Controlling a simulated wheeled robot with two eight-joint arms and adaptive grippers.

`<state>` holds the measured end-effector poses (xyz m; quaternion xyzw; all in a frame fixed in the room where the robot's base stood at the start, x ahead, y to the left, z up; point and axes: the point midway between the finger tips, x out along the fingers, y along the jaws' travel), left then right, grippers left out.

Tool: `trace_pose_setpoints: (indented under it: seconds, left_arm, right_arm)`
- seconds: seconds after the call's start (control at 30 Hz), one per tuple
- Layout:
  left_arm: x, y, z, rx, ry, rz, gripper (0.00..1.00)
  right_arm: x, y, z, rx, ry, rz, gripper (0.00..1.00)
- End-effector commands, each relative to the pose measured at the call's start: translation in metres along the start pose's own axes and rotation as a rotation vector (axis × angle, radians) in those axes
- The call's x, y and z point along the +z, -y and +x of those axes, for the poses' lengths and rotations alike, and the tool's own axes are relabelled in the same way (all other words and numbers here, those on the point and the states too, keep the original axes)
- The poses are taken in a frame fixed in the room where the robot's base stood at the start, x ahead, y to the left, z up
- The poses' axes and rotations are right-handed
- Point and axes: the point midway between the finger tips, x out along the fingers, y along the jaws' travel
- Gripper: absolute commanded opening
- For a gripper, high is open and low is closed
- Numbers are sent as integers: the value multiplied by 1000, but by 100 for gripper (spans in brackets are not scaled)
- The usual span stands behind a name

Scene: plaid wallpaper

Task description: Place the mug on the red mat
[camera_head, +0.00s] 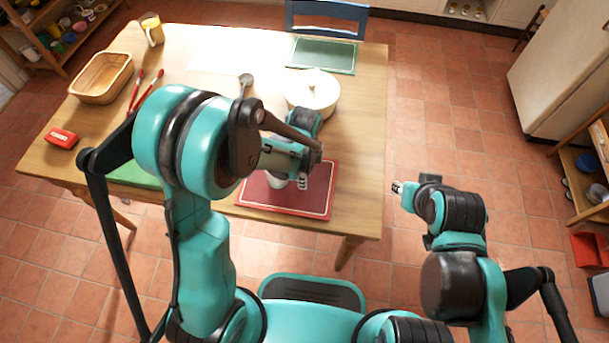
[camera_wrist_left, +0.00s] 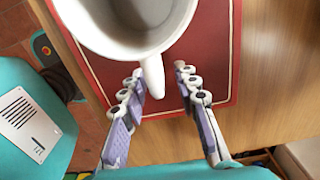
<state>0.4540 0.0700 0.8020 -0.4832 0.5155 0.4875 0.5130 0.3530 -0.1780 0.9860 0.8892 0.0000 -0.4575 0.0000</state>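The white mug (camera_wrist_left: 135,22) fills the top of the left wrist view, upright, with its handle (camera_wrist_left: 153,78) pointing toward my gripper. The red mat (camera_wrist_left: 215,50) lies beneath it. In the head view the mat (camera_head: 312,200) is at the table's front edge, and only a small part of the mug (camera_head: 277,182) shows over it, mostly hidden by my left arm. My left gripper (camera_wrist_left: 162,76) has its fingers apart, one on each side of the handle, with a gap at the right finger. My right gripper (camera_head: 398,187) is off the table's right side; its fingers are too small to judge.
A white lidded pot (camera_head: 312,93) stands behind the mat. A blue chair (camera_head: 327,18) stands behind.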

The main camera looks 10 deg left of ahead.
Motion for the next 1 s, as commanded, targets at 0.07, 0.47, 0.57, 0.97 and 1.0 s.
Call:
trace_pose_setpoints:
  seconds: [0.07, 0.47, 0.57, 0.97, 1.0]
  left_arm:
    - [0, 0, 0, 0, 0, 0, 30]
    - [0, 0, -30, 0, 0, 0, 30]
    - [0, 0, -54, 0, 0, 0, 30]
    - [0, 0, -120, 0, 0, -1, 30]
    - [1, -1, -123, -2, 0, -6, 30]
  right_arm:
    - [0, 0, 0, 0, 0, 0, 30]
    - [-9, 0, -13, 0, 0, 0, 30]
    - [-15, 0, -21, 0, 0, 0, 30]
    - [-28, 0, -39, 0, 0, 0, 30]
    - [-28, 0, -40, 0, 0, 0, 30]
